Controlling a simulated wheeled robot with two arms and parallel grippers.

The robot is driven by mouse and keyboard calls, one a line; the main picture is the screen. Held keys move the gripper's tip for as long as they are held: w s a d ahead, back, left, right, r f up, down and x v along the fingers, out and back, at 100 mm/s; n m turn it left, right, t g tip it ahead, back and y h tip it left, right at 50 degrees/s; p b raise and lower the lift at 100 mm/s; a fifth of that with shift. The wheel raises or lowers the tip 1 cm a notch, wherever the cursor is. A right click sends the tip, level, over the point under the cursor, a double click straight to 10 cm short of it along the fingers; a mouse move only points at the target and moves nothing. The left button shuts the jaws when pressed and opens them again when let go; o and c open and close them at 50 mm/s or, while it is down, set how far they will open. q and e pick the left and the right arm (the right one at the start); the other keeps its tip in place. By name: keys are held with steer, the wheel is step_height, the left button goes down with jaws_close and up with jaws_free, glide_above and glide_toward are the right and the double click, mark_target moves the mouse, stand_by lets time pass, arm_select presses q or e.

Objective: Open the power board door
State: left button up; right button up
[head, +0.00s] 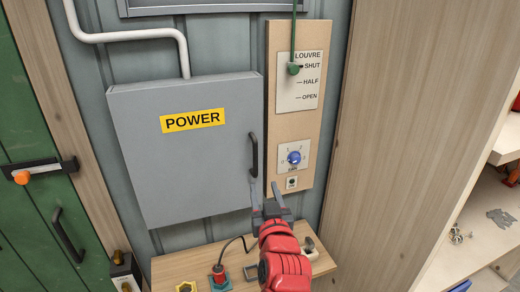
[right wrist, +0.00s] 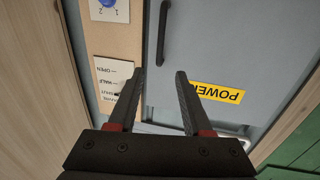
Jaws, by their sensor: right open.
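The power board is a grey box with a yellow POWER label (head: 192,120) on its door (head: 180,165), and the door looks shut. Its black upright handle (head: 254,155) is at the door's right edge. My right gripper (head: 264,188) is open and empty, just below the handle in the head view. In the right wrist view, which is upside down, the handle (right wrist: 162,45) stands beyond the gap between the open fingers (right wrist: 160,74), apart from them. My left gripper is out of view.
A wooden panel with a louvre lever (head: 293,69) and a blue knob (head: 294,158) is close right of the door. A small bench (head: 205,262) below holds a red plug-like item (head: 219,274). A green door (head: 35,200) is left, shelves (head: 480,200) right.

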mark_target(255, 156)
steer(key=w+p, duration=0.1)
steer(key=w, duration=0.4)
steer(key=w+a+p, duration=0.1)
steer(key=w+p, duration=0.1)
steer(key=w, duration=0.3)
steer(key=w+a+p, duration=0.1)
steer(key=w, duration=0.4)
steer(key=shift+w+r+p, duration=0.1)
steer(key=shift+w+p, duration=0.3)
steer(key=shift+w, duration=0.65)
steer(key=shift+a, duration=0.1)
jaws_close()
